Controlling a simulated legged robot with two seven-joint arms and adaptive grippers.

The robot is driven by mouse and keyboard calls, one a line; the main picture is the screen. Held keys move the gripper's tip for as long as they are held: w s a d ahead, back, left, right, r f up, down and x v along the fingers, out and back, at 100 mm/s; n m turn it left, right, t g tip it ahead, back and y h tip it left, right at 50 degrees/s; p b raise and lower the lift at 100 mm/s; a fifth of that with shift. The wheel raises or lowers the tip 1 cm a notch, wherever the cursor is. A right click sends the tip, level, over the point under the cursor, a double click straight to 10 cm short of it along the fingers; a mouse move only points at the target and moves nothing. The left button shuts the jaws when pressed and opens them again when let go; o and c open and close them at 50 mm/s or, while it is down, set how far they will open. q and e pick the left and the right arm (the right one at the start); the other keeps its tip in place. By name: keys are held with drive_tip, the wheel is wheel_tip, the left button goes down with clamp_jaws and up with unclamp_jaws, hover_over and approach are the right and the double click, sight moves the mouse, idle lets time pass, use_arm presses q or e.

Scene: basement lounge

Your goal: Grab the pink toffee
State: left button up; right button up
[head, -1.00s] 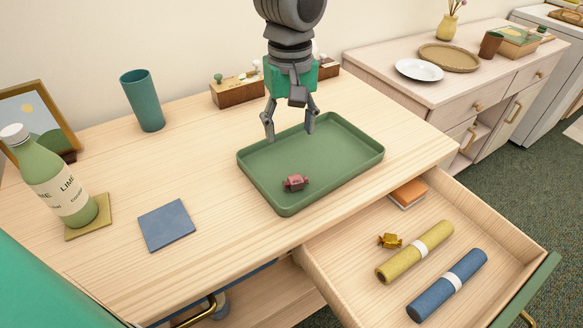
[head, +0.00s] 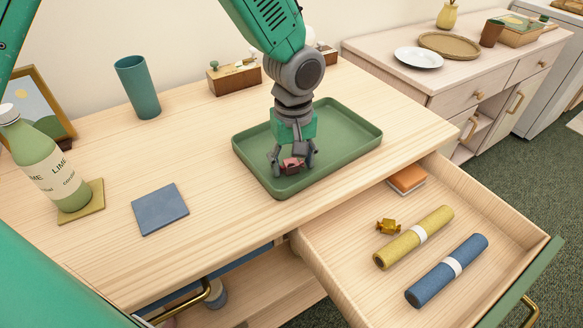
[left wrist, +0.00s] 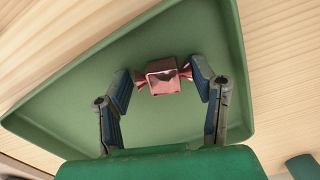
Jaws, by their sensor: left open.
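The pink toffee (head: 291,165) lies in the green tray (head: 357,148) on the desk, near the tray's front left part. My left gripper (head: 292,162) is down over the tray with its fingers on either side of the toffee. In the left wrist view, the toffee (left wrist: 163,77) sits between the tips of the open left gripper (left wrist: 162,88), with its twisted ends pointing towards the two fingers. Whether the fingers touch it I cannot tell. My right gripper is not in view.
The open drawer (head: 335,262) at right holds a gold toffee (head: 388,226), a yellow roll (head: 413,238) and a blue roll (head: 447,271). A teal cup (head: 138,87), a bottle (head: 45,165) and a blue coaster (head: 160,209) stand left on the desk.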

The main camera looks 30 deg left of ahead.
use_arm(q)
drive_tip(key=shift+d, duration=0.35)
drive_tip(key=shift+s+a, duration=0.1)
drive_tip(key=shift+a, duration=0.25)
drive_tip(key=c, duration=1)
drive_tip(key=shift+o, duration=0.2)
drive_tip(key=shift+a+f, duration=0.1)
drive_tip(key=shift+a, duration=0.4)
